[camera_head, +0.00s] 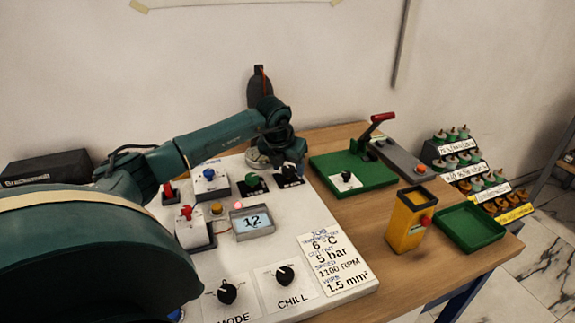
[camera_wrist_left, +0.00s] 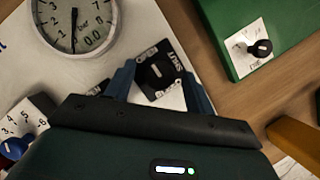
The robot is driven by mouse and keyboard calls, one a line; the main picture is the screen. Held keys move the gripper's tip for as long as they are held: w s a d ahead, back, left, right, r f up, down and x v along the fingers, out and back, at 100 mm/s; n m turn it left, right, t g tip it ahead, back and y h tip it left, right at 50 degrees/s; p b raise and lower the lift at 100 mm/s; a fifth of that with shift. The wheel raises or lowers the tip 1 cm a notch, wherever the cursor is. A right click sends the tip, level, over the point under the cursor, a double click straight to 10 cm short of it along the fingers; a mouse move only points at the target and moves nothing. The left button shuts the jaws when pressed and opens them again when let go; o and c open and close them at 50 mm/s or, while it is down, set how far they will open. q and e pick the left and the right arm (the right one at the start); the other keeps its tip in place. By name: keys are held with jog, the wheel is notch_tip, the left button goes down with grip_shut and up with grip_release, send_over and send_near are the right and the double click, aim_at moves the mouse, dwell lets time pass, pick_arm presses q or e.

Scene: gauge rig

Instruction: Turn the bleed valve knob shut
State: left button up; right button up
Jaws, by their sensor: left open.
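The bleed valve knob (camera_wrist_left: 156,73) is black with a pale pointer mark, on a dark plate whose label reads like SHUT. In the head view the dark knob and plate (camera_head: 290,176) are just below my left gripper (camera_head: 287,160). In the left wrist view the blue-green fingers of my left gripper (camera_wrist_left: 158,78) are apart, one on each side of the knob. I cannot tell whether they touch it. The round gauge (camera_wrist_left: 76,22) is left of the knob, its needle pointing down near 0.0. My right gripper is not in view.
A green plate with a red-handled lever (camera_head: 380,119) stands to the right, near a yellow box (camera_head: 407,222) and a green tray (camera_head: 470,226).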

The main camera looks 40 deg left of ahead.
pick_arm(q)
jog(key=c, duration=1)
jog(key=shift+o, duration=0.2)
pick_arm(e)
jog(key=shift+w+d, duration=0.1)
